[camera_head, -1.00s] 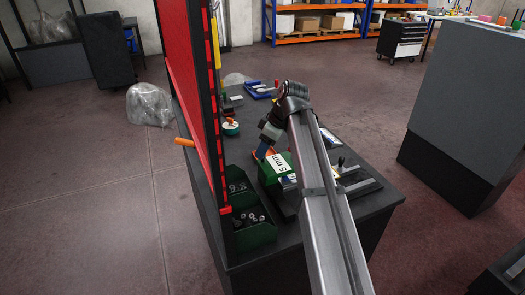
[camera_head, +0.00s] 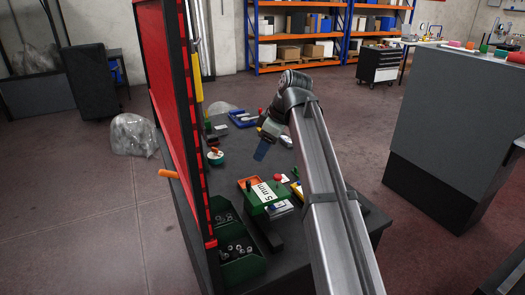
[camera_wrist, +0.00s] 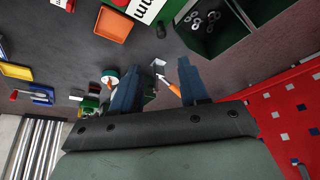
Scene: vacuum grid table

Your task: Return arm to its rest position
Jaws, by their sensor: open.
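My gripper (camera_head: 262,150) hangs at the end of my raised arm, above the back part of the dark table (camera_head: 233,178) in the head view. In the wrist view my gripper's two blue fingers (camera_wrist: 160,80) stand apart, with nothing seen held between them. An orange-handled tool (camera_wrist: 173,86) shows beyond the gap between the fingers. The green box with the "5 mm" label (camera_head: 270,193) sits on the table, apart from my gripper and nearer the head camera. My forearm hides part of the table's right side.
A red perforated panel (camera_head: 169,90) stands along the table's left edge. Green bins (camera_head: 243,268) with small metal parts sit at its foot. A blue tray (camera_head: 243,118) lies at the back. A grey cabinet (camera_head: 450,125) stands to the right, with floor between.

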